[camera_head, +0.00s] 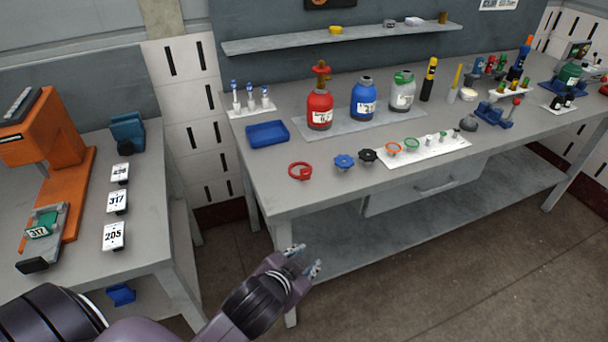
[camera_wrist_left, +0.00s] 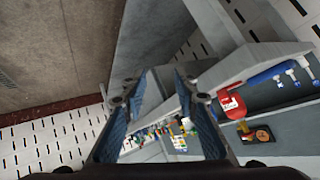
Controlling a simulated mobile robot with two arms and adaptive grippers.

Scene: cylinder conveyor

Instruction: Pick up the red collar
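The red collar (camera_head: 300,171) is a small open ring lying flat near the front left corner of the grey workbench (camera_head: 275,190). My left gripper (camera_head: 304,261) is in front of the bench, nearer to me than the collar and apart from it. Its two fingers are spread with nothing between them. In the left wrist view the blue-padded fingers (camera_wrist_left: 160,125) also stand apart and empty. I cannot make out the collar there. My right gripper is not in view.
A blue tray (camera_head: 268,134) is behind the collar. A blue knob (camera_head: 344,161) and a black knob (camera_head: 368,155) sit to its right. A red bottle (camera_head: 319,110) and other bottles stand farther back. A side table (camera_head: 150,225) with numbered cards is at left.

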